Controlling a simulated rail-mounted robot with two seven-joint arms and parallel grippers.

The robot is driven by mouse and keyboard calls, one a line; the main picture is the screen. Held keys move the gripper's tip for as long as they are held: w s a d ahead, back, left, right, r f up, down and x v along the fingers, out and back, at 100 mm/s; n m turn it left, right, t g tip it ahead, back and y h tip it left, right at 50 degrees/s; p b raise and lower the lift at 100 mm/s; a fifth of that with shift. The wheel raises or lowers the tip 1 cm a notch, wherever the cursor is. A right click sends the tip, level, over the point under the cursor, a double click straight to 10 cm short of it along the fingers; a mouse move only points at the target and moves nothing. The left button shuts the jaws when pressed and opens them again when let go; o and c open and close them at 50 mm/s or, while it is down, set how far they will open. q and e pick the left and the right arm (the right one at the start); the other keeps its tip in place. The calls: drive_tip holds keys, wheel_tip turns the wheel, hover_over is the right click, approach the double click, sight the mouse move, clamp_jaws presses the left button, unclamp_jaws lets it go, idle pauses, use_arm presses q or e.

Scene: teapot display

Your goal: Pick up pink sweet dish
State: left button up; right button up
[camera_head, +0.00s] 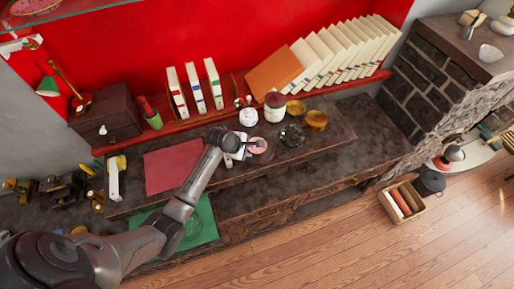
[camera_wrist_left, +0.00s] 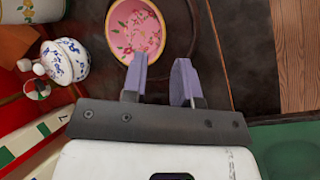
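The pink sweet dish (camera_wrist_left: 136,28), oval with a flower pattern and a gold rim, lies just beyond my left gripper (camera_wrist_left: 161,70) in the left wrist view. The gripper's two lilac fingers stand apart with nothing visible between them. The left finger overlaps the dish's lower rim in the picture; I cannot tell whether they touch. In the head view the dish (camera_head: 257,147) shows at the end of my left arm, partly covered by the left gripper (camera_head: 250,142), on the dark stone top. My right gripper is in neither view.
A blue-and-white porcelain pot (camera_wrist_left: 66,62) stands close to the dish, at left in the wrist view. A dark glass bowl (camera_head: 292,134), a white jar (camera_head: 274,107) and a yellow pot (camera_head: 316,120) stand right of the dish. A red mat (camera_head: 170,168) lies to the left.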

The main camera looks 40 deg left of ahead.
sight(255, 150)
use_arm(q)
drive_tip(key=shift+b+x, duration=0.35)
drive_tip(key=shift+x, duration=1.9)
drive_tip(key=shift+a, duration=0.1)
clamp_jaws()
